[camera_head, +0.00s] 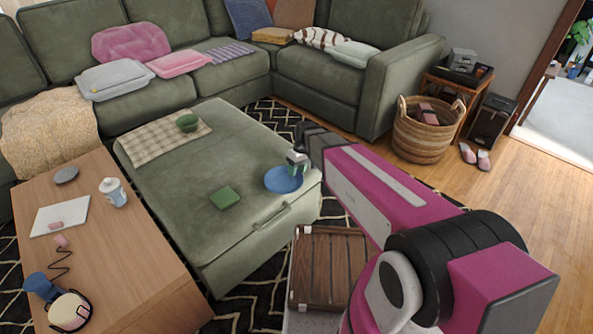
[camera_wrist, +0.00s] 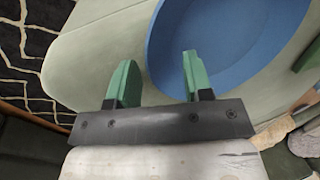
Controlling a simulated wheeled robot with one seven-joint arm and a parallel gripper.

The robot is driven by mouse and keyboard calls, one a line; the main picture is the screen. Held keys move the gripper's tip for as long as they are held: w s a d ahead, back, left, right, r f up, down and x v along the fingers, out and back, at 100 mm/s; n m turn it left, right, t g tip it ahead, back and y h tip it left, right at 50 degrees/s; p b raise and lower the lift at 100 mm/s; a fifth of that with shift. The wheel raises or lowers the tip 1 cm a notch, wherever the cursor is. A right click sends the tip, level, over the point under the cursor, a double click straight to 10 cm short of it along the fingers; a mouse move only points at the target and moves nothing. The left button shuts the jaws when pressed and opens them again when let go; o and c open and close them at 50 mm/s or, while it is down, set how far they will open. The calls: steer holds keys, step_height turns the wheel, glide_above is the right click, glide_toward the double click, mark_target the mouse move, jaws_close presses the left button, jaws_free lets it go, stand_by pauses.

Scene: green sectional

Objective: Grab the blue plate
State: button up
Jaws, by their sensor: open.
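The blue plate (camera_head: 283,181) lies flat on the near right part of the green ottoman (camera_head: 215,235). In the wrist view the plate (camera_wrist: 235,40) fills the upper right. My gripper (camera_head: 298,163) is above the plate's far edge in the head view, with green fingertips pointing down. In the wrist view my gripper (camera_wrist: 158,68) is open and empty; the plate's rim appears between the fingers, the right finger over the plate and the left one outside it. Whether the fingers touch the plate cannot be told.
A wooden table (camera_head: 120,255) stands left. A brown slatted case (camera_head: 328,268) sits low in front. A wicker basket (camera_head: 422,135) stands back right.

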steer(key=v, duration=1)
steer(key=shift+r, duration=0.3)
